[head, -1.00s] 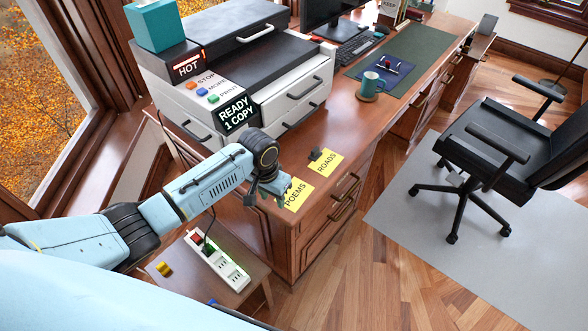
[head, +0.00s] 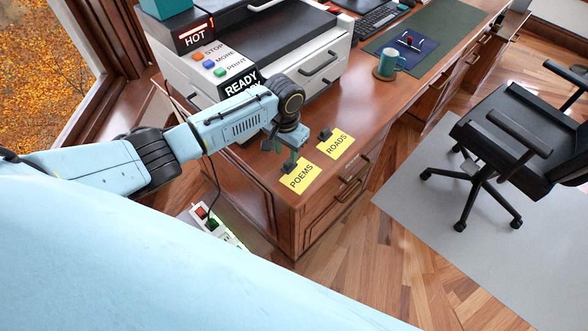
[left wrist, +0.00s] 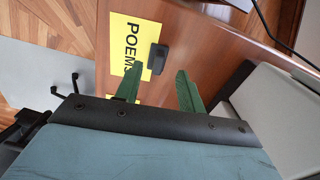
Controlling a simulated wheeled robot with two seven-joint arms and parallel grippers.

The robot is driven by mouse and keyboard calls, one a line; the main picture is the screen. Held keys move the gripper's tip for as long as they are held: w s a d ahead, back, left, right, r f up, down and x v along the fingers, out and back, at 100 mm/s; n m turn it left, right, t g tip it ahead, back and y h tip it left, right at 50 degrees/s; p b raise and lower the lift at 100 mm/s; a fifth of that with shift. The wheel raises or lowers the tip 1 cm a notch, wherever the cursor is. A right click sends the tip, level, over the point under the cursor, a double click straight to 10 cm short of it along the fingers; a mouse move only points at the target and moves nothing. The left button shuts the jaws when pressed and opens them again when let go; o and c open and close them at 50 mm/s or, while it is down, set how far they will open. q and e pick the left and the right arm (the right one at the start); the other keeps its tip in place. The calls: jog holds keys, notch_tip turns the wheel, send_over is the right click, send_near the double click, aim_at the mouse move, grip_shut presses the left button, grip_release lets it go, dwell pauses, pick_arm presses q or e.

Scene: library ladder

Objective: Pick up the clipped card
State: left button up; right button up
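A yellow card reading POEMS (head: 300,177) lies flat near the desk's front corner, with a dark clip at its far edge. In the left wrist view, the POEMS card (left wrist: 130,45) and its black clip (left wrist: 157,57) lie just beyond the fingertips. A second yellow card, ROADS (head: 336,144), lies beside it with its own dark clip (head: 325,133). My left gripper (head: 288,160) is over the clip end of the POEMS card. In the wrist view its green fingers (left wrist: 156,80) are apart with nothing between them. My right gripper is not in view.
The wooden desk (head: 366,120) holds a large printer (head: 262,55) close behind my left arm, and a teal mug (head: 388,63) farther back. A power strip (head: 216,226) is below the desk's left side. An office chair (head: 510,140) stands at the right.

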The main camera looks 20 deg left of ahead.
aim_at(287, 162)
pick_arm(q)
notch_tip(287, 162, down, 4)
jog(key=shift+f+b, duration=0.15)
jog(key=shift+b, duration=0.25)
grip_shut()
